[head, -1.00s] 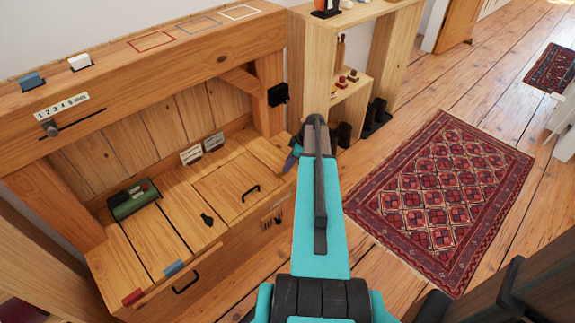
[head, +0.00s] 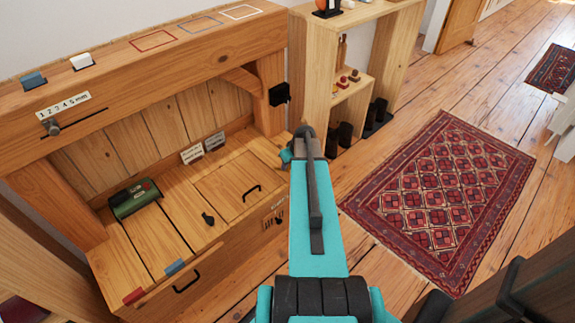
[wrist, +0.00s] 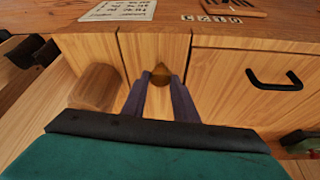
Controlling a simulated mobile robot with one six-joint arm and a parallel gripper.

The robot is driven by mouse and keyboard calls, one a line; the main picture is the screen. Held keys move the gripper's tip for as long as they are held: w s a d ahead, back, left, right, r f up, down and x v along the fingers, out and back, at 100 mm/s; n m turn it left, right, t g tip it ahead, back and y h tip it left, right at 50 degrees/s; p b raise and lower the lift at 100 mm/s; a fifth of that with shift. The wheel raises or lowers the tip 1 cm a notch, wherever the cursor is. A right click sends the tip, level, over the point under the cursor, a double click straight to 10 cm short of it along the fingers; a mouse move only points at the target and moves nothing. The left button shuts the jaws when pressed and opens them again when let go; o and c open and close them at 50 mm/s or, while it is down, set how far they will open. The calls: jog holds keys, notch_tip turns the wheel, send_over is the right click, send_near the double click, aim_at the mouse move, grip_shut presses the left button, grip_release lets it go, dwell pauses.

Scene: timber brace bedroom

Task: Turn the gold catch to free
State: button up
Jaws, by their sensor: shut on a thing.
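The gold catch (wrist: 160,77) shows in the wrist view as a small rounded brass-coloured piece on a narrow wooden front panel (wrist: 154,50). My gripper (wrist: 160,84) has its two dark blue fingers on either side of the catch, shut on it. The lower part of the catch and its exact angle are hard to tell between the fingers. In the head view my turquoise arm reaches to the right end of the wooden bench. The catch and my fingertips are hidden there.
In the wrist view, a drawer front with a black handle (wrist: 275,80) is right of the catch, and a wooden block (wrist: 97,88) juts out at left. A printed card (wrist: 122,10) lies above. In the head view, a shelf unit (head: 344,104) stands beyond my arm; a red rug (head: 440,200) covers floor at right.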

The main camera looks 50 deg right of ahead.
jog(key=m, duration=0.2)
jog(key=m+h+p, duration=0.1)
jog(key=shift+s+a+m+g, duration=0.1)
jog(key=shift+a+m+g, duration=0.2)
jog(key=shift+m, duration=0.1)
jog(key=shift+m+g+h+p, duration=0.3)
jog(key=shift+m+g+h, duration=0.3)
jog(key=shift+m, duration=1.2)
jog(key=shift+a, duration=0.1)
jog(key=o, duration=1)
jog(key=shift+w, duration=0.2)
jog(key=p+v, duration=0.1)
jog(key=v, duration=1.2)
jog(key=shift+s+a+r, duration=0.15)
jog(key=shift+s+r, duration=0.1)
